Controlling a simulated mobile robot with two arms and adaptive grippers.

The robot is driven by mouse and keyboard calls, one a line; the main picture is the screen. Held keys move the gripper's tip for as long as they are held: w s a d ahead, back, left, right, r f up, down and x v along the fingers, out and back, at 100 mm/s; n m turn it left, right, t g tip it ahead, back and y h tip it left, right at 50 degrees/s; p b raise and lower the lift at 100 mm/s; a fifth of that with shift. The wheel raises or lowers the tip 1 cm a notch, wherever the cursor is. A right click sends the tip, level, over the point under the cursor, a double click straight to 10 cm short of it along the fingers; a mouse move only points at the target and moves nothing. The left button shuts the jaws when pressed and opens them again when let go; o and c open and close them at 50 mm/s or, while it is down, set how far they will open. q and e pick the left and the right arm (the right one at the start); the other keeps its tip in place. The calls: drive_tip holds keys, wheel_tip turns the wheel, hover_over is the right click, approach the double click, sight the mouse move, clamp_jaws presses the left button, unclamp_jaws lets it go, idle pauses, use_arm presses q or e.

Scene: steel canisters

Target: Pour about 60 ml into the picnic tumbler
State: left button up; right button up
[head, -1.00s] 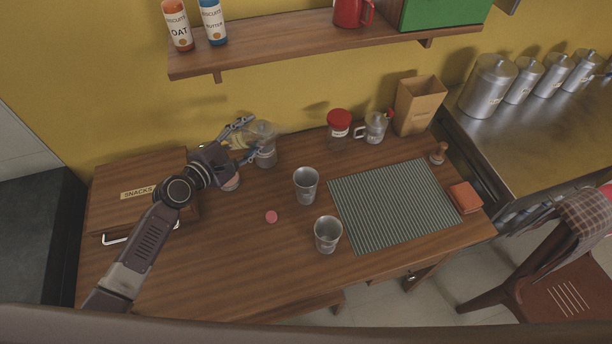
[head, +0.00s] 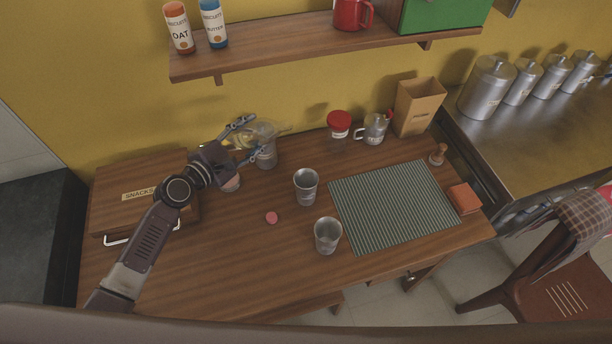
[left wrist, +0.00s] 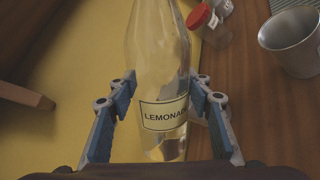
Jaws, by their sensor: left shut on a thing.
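My left gripper (head: 243,140) is shut on a clear glass bottle labelled LEMONADE. The bottle (left wrist: 160,60) shows between the two blue-padded fingers (left wrist: 163,100) in the left wrist view, with pale liquid inside. In the head view the gripper and glass overlap at the back of the table, so the bottle's tilt is hard to tell. Two grey metal tumblers stand upright to the right of the gripper: a back tumbler (head: 306,190) and a front tumbler (head: 327,236). I cannot read which is the picnic one. My right gripper is not in view.
A pink disc (head: 272,217) lies left of the tumblers. A striped mat (head: 395,205) lies right of them. A shelf (head: 300,45) overhangs the back.

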sight(252, 134)
use_arm(q)
drive_tip(key=r, duration=0.1)
drive_tip(key=d+r+n+p, duration=0.1)
drive_tip(key=r+n+h, duration=0.1)
drive_tip(key=shift+s+d, duration=0.35)
drive_tip(key=shift+d, duration=0.05)
drive_tip(key=shift+s+d+r+n, duration=0.15)
drive_tip(key=shift+d+n, duration=0.15)
drive_tip(key=shift+n, duration=0.3)
drive_tip(key=shift+n+h, duration=0.4)
drive_tip(key=shift+n, duration=0.1)
wheel_tip(252, 134, down, 14)
drive_tip(key=d+n+h+b, duration=0.1)
drive_tip(key=n+b, duration=0.4)
drive_tip(key=b, duration=0.9)
drive_tip(key=shift+s+d+r+t, duration=0.15)
drive_tip(key=shift+s+d+t, duration=0.25)
drive_tip(key=shift+s+d, duration=0.05)
